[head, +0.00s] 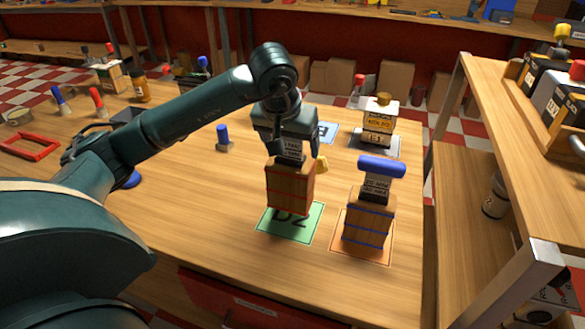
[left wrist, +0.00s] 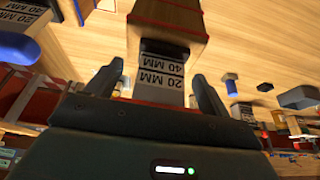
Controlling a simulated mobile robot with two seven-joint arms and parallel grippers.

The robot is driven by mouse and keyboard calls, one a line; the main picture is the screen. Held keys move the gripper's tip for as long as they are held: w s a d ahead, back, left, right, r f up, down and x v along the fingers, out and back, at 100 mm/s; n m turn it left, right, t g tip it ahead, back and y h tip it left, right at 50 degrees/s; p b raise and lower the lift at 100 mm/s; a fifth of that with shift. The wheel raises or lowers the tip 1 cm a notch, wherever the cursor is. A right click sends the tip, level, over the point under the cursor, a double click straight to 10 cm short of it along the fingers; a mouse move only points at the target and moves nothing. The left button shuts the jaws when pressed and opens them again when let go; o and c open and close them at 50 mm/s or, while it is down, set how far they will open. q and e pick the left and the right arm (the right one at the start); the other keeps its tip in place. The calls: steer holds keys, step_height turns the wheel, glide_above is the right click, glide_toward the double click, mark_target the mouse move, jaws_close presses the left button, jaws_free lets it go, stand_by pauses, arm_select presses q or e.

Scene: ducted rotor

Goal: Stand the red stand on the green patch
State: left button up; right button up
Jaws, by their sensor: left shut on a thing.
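The red stand (head: 289,187) is a wooden block with red bands and a grey labelled neck. In the head view it is upright over the green patch (head: 276,227), which carries dark lettering partly hidden by the stand. I cannot tell whether its base touches the patch. My left gripper (head: 289,140) comes down from above and is shut on the stand's neck. My right gripper is in neither view.
Close on the right, a blue-banded stand (head: 367,222) with a blue top stands on an orange patch (head: 384,258). Behind it a yellow-topped bottle-like item (head: 379,120) stands on a grey patch. A small blue-topped piece (head: 223,138) is left of my gripper. Shelving borders the right.

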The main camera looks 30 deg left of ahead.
mark_target(291, 158)
arm_select(q)
steer(key=shift+d+f, duration=0.1)
steer(key=shift+f, duration=2.1)
steer(key=o, duration=1.5)
steer(key=shift+f, duration=0.15)
steer(key=shift+o, duration=0.2)
steer(key=shift+r, duration=0.2)
steer(key=v, duration=1.2)
steer(key=shift+s+f, duration=0.1)
steer(key=shift+f, duration=0.05)
